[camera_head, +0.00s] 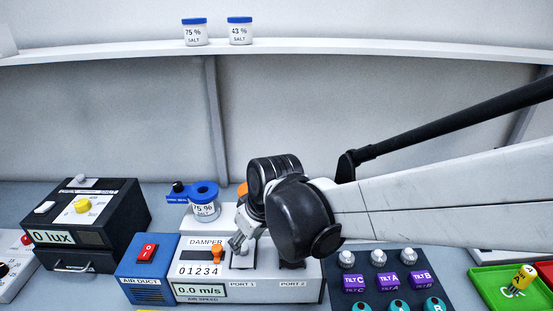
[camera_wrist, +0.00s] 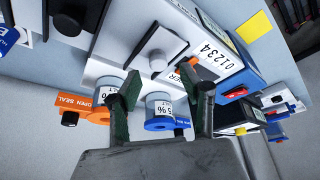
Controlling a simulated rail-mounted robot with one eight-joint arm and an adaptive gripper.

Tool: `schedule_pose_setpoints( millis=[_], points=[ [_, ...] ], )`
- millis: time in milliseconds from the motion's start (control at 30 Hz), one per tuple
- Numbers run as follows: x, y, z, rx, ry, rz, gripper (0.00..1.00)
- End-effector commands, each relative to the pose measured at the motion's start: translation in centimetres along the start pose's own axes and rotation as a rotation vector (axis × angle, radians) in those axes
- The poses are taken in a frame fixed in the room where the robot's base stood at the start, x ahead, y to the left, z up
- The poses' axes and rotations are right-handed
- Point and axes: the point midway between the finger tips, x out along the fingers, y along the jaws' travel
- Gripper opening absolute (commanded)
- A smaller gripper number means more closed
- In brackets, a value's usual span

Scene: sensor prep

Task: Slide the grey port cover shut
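The air speed box (camera_head: 200,271) stands on the bench with two ports on its top, labelled PORT 1 and PORT 2. In the wrist view, a pale grey cover (camera_wrist: 150,62) with a round knob (camera_wrist: 157,58) sits on a black strip at PORT 1. Contact with the cover cannot be told.
An orange damper lever (camera_head: 217,253) stands left of PORT 1. The blue air duct box (camera_head: 147,258) adjoins at left, a knob panel (camera_head: 388,266) at right.

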Motion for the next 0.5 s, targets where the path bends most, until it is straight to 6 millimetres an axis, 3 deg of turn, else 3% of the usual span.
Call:
schedule_pose_setpoints(
  millis=[300, 500],
  points=[
    [-4.8, -0.1, 0.1, 0.0, -0.001, -0.001, 0.4],
    [-6.8, 0.0, 0.0, 0.0, -0.001, -0.001, 0.4]
  ],
)
